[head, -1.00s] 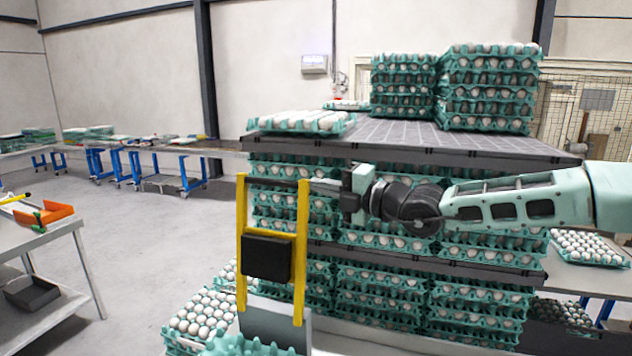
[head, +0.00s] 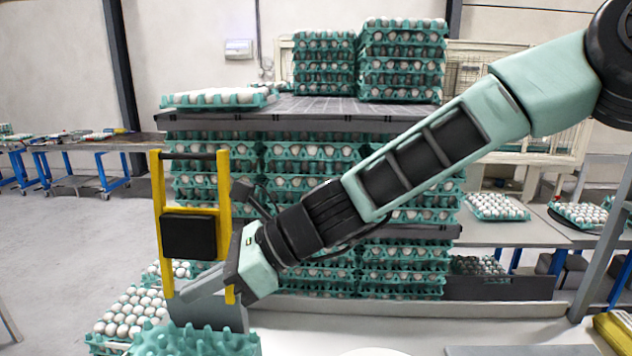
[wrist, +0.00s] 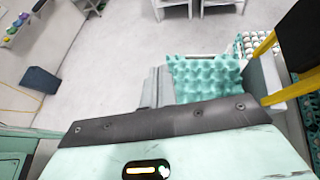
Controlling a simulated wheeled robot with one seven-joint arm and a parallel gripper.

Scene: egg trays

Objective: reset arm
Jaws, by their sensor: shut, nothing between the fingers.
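My gripper (head: 192,287) is at the lower end of my arm, which slopes down from the upper right of the head view. It is shut, with nothing between its fingers, and points left and slightly down. It shows in front of the lower part of a yellow frame (head: 223,188) with a black pad. In the wrist view the grey fingers (wrist: 157,88) lie together beside an empty teal egg tray (wrist: 203,75). That empty tray also shows at the bottom of the head view (head: 195,340), below my gripper.
Teal trays of eggs (head: 310,165) are stacked on a pallet behind my arm. More trays (head: 405,60) stand on its dark top board (head: 300,108). A tray of eggs (head: 130,310) is at the lower left. A side table (head: 490,232) holds egg trays at right. Open floor lies left.

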